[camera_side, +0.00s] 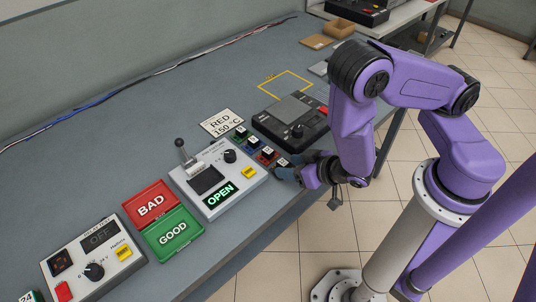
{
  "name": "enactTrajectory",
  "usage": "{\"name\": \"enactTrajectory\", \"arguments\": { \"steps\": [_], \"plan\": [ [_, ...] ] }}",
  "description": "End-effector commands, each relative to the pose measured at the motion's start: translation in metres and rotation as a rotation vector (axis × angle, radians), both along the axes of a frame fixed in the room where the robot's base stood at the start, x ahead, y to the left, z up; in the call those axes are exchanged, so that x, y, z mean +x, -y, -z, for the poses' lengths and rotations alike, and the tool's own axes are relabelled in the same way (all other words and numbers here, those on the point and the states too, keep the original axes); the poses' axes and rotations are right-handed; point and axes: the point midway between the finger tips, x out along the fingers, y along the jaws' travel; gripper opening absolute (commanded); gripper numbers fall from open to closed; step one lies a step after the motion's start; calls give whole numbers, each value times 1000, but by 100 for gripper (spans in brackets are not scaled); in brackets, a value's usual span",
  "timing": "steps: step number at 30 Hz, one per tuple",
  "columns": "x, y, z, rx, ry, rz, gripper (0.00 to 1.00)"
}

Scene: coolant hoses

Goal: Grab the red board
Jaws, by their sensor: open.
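Several small boards with dark tops sit in a slanting row on the table, between the test box and the black device. The red board (267,155) is in the row, after a green board (239,133) and a blue board (252,143). A dark board (283,162) lies closest to the table's front edge. My gripper (283,175) is open at the front edge, beside the dark board and a little to the right of and nearer than the red one. The fingers are small and dark here; I cannot tell whether they touch anything.
A white box with a lever and an OPEN display (219,195) stands left of the row. A black device (291,118) stands behind it. A RED 150 °C sign (222,123), BAD bin (150,204), GOOD bin (173,233) and power box (95,262) are also there.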

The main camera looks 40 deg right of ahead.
Motion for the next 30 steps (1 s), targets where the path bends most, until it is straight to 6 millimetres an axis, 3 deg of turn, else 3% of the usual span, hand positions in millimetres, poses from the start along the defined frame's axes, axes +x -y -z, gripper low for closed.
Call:
{"name": "enactTrajectory", "arguments": {
  "steps": [7,19,30],
  "plan": [
    [9,21,-4,-39,165,10,55],
    [34,21,4,-39,185,14,55],
    [77,18,22,-41,183,12,55]
  ]
}}
